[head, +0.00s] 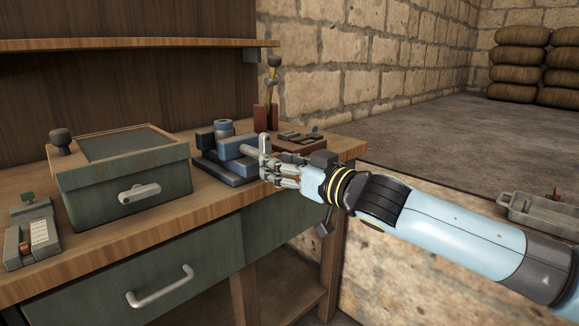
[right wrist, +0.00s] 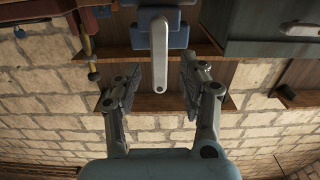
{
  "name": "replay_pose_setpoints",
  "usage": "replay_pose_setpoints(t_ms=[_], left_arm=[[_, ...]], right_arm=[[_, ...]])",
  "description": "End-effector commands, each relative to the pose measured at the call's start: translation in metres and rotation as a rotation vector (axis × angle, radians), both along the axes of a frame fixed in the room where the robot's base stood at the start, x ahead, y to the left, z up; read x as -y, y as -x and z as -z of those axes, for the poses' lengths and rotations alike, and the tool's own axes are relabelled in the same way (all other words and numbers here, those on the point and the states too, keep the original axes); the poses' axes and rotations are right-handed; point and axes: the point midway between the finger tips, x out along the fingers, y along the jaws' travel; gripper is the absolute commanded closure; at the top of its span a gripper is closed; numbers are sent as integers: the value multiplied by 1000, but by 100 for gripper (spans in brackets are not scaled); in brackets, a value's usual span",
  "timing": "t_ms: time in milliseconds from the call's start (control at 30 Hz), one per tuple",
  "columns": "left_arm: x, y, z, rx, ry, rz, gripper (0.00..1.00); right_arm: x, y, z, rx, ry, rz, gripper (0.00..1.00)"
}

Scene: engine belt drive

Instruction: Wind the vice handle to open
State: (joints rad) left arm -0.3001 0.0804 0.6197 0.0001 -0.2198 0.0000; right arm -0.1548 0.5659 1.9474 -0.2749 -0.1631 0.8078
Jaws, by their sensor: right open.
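The blue vice (head: 238,150) stands on the bench top near its right end. In the right wrist view, part of the vice's blue body (right wrist: 160,20) shows at the top, with its pale grey handle (right wrist: 159,55) hanging straight down in the picture. My right gripper (right wrist: 161,72) is open, with one finger on each side of the handle's free end and visible gaps on both sides. In the head view, my right gripper (head: 270,168) is at the vice's front and hides part of it. My left gripper is in neither view.
A green metal box (head: 125,178) with a grey handle stands left of the vice. A small device (head: 32,235) lies at the far left. A red holder (head: 265,117) and a dark red tray (head: 300,142) sit behind the vice. A drawer (head: 150,275) is under the bench.

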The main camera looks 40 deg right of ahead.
Motion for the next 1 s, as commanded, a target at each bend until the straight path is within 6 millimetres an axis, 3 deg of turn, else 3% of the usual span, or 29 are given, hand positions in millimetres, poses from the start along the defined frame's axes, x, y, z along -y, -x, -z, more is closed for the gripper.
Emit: replay_pose_setpoints(t_ms=[333, 1000], left_arm=[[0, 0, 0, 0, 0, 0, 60], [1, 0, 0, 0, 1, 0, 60]], right_arm=[[1, 24, 0, 0, 1, -2, 58], [1, 27, 0, 2, -2, -2, 58]])
